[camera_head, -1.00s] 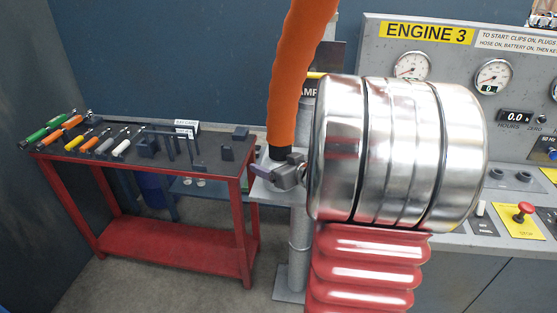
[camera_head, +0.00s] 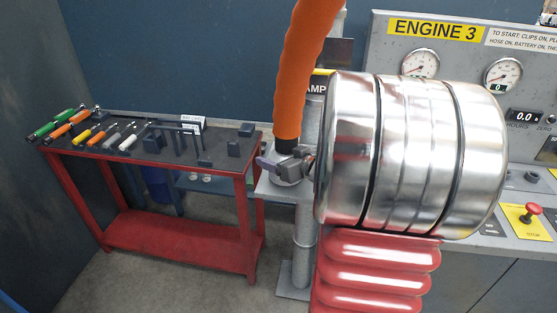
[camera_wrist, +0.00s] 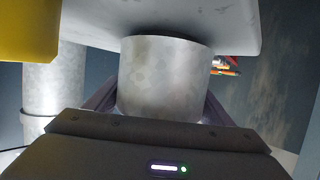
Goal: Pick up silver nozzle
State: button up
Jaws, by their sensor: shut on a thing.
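The silver nozzle (camera_wrist: 165,75) is a plain metal cylinder that fills the middle of the wrist view. My gripper (camera_head: 288,166) is shut on it, with a dark finger on each side of the cylinder in the wrist view (camera_wrist: 160,110). In the head view the nozzle is mostly hidden by my gripper, below the black end of the orange hose (camera_head: 302,75). The nozzle's far end meets or nearly meets a pale grey plate (camera_wrist: 200,20) in the wrist view; I cannot tell if they touch.
The plate (camera_head: 268,188) tops a grey post (camera_head: 304,235) beside the engine panel (camera_head: 385,45). A red tool table (camera_head: 180,222) stands left, with several handled tools. A large shiny cylinder (camera_head: 345,150) and red ribbed part (camera_head: 385,262) fill the right foreground.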

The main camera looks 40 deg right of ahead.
aim_at(278, 129)
notch_tip(278, 129, up, 9)
dwell(0.4)
jog(key=shift+w+a, duration=0.1)
dwell(0.4)
jog(key=shift+w+a+f, duration=0.1)
jog(key=shift+w+a, duration=0.1)
jog(key=shift+w, duration=0.05)
jog(key=w+a+f, duration=0.4)
jog(key=a+f, duration=0.1)
jog(key=a, duration=0.3)
jog(key=w+a+f+n+y, duration=0.1)
jog(key=w+a+f, duration=0.3)
jog(key=a+f, duration=0.2)
jog(key=w+a+f, duration=0.5)
jog(key=a, duration=0.6)
jog(key=shift+f+y, duration=0.25)
jog(key=shift+y, duration=0.15)
